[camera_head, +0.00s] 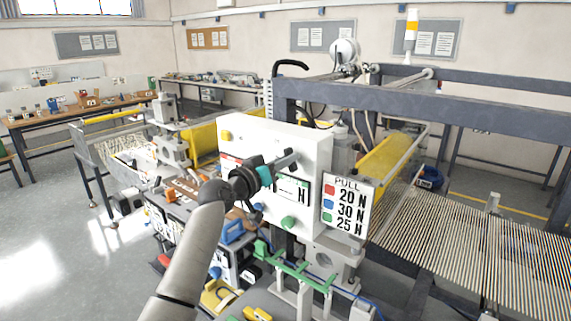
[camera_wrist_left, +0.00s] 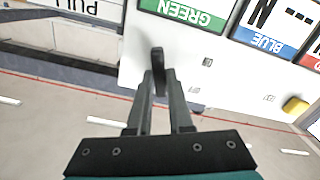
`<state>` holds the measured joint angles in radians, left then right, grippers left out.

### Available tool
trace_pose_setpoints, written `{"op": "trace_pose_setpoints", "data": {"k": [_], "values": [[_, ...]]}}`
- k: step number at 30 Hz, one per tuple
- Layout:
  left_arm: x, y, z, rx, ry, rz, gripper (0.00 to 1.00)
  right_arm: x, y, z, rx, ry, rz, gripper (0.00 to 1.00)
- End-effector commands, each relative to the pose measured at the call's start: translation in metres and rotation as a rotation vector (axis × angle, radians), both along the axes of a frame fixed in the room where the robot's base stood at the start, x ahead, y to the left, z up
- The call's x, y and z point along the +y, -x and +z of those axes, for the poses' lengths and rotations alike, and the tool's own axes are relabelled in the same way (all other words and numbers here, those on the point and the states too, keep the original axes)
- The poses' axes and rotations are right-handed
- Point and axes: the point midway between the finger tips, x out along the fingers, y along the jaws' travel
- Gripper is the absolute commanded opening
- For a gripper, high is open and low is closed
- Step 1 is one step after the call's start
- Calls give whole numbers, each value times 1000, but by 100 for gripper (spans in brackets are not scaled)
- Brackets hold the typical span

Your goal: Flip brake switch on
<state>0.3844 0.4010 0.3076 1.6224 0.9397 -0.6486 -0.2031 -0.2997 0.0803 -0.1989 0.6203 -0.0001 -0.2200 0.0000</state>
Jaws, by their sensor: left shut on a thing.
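The white control box (camera_head: 308,150) stands at the middle of the head view, its front towards me. My left gripper (camera_head: 286,161) is in front of the box's upper part and covers some of its display strip. In the left wrist view, which looks upside down, the fingers of my left gripper (camera_wrist_left: 160,92) are shut on a dark upright lever (camera_wrist_left: 157,62), which stands out from the white panel (camera_wrist_left: 215,75). I take this lever to be the brake switch. In the head view the gripper and its fingers hide it. My right gripper is in neither view.
A yellow button (camera_head: 226,135) and a green knob (camera_head: 288,222) sit on the box. A PULL sign (camera_head: 346,204) stands at its right. A green-railed frame (camera_head: 297,272) is below. The machine's striped mesh (camera_head: 460,250) spreads to the right. Open floor lies left.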

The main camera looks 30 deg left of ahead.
Motion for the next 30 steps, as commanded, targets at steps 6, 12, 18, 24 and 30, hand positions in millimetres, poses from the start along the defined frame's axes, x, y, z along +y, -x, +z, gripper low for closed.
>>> {"op": "trace_pose_setpoints", "data": {"k": [6, 12, 18, 24, 30], "values": [[0, 1, -3, -19, -218, 0, 0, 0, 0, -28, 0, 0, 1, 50], [-2, 0, -1, -28, -349, 0, 0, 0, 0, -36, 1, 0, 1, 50], [-2, 0, 0, -30, -377, 0, 0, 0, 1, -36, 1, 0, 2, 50], [-2, 0, 0, -29, -376, -1, 0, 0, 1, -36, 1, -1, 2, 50], [-2, 0, 0, -30, -375, 0, 41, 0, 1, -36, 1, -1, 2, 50]]}}
